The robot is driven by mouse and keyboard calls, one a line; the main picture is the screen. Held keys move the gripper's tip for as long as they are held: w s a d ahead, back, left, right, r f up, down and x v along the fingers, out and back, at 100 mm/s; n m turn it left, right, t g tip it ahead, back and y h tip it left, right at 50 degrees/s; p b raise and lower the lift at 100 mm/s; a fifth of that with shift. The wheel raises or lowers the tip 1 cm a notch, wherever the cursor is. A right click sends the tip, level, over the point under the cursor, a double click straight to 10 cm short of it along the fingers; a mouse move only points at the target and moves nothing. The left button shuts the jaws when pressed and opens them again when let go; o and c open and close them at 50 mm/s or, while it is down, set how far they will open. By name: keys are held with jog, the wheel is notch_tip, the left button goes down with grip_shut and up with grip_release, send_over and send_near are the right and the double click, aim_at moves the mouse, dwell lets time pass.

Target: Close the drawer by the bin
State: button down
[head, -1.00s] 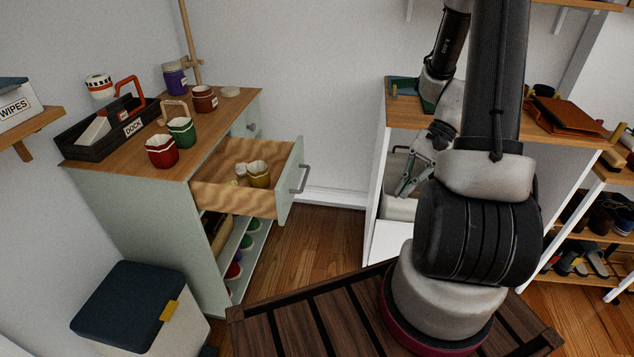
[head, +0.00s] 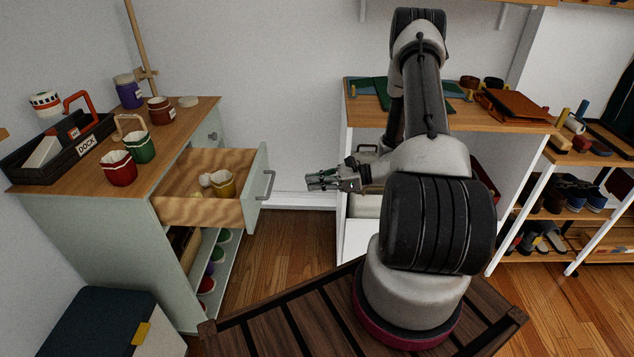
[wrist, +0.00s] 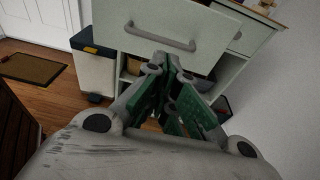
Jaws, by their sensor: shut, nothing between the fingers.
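Red and green cups, jars and a black dock tray (head: 60,148) stand on the cabinet top. A wooden-topped white shelf unit (head: 345,200) stands behind and right of my arm. Floor (head: 285,245) is clear between cabinet and shelf unit.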

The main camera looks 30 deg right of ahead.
aim_at(200, 184)
jog(key=x, duration=1)
jog(key=shift+a, duration=0.15)
jog(key=r+x, duration=0.1)
jog(key=x, duration=0.7)
jog(key=r+x, duration=0.2)
jog(key=x, duration=0.7)
jog(key=a+r+x, duration=0.1)
jog(key=r+x, duration=0.1)
jog(key=x, duration=0.6)
jog(key=shift+w+a, duration=0.3)
jog(key=shift+w, duration=0.15)
jog(key=shift+w+a, duration=0.25)
jog(key=shift+a, duration=0.05)
jog(key=shift+r, duration=0.15)
